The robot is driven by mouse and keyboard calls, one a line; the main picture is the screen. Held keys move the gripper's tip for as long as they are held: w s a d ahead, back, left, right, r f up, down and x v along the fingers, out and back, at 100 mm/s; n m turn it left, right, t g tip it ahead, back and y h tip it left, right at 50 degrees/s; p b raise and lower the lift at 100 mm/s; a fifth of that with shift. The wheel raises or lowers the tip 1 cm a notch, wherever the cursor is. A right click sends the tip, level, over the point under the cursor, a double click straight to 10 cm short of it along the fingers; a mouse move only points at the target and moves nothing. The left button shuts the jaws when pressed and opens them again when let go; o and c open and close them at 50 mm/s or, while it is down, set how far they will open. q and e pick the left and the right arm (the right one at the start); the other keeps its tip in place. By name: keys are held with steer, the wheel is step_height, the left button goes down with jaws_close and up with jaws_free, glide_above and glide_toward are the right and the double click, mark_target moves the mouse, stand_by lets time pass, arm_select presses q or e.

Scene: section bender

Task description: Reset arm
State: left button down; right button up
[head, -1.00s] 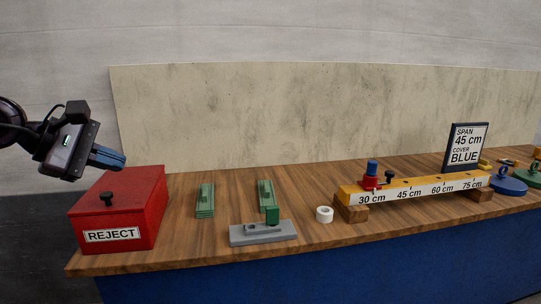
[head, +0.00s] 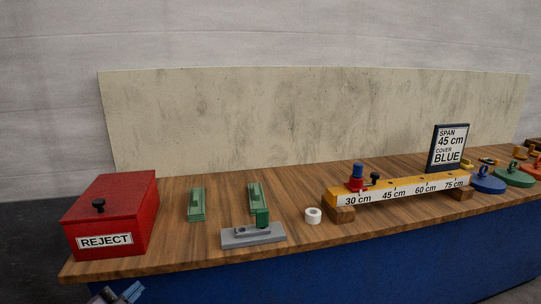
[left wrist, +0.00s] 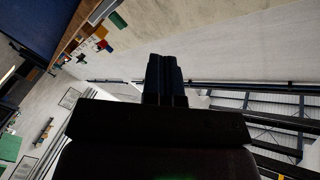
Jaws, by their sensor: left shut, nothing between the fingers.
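My left gripper (head: 128,293) shows only at the bottom left edge of the head view, low in front of the bench and below the red box. In the left wrist view its blue-black fingers (left wrist: 165,80) are together, with nothing between them. It is clear of the bench and touches nothing that I can see. My right gripper is in neither view.
The wooden bench (head: 180,240) carries a red REJECT box (head: 110,215), green strips (head: 196,204), a grey fixture (head: 253,236), a white ring (head: 313,215), a yellow scale beam (head: 400,190), a sign reading 45 cm, BLUE (head: 449,147), and coloured discs (head: 487,182) at right.

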arm_select(q)
steer(key=s+f+n+g+y, duration=0.2)
steer(key=s+f+n, duration=0.3)
steer(key=s+f, duration=0.5)
steer(key=s+d+f+n+g+y+p, duration=0.1)
steer(key=s+f+n+g+y, duration=0.1)
steer(key=s+f+n, duration=0.4)
steer(key=s+f+g, duration=0.1)
steer(key=s+f, duration=0.3)
steer(key=s, duration=0.5)
steer(key=shift+d+f+g, duration=0.15)
steer(key=shift+d+g, duration=0.1)
steer(key=shift+g, duration=0.05)
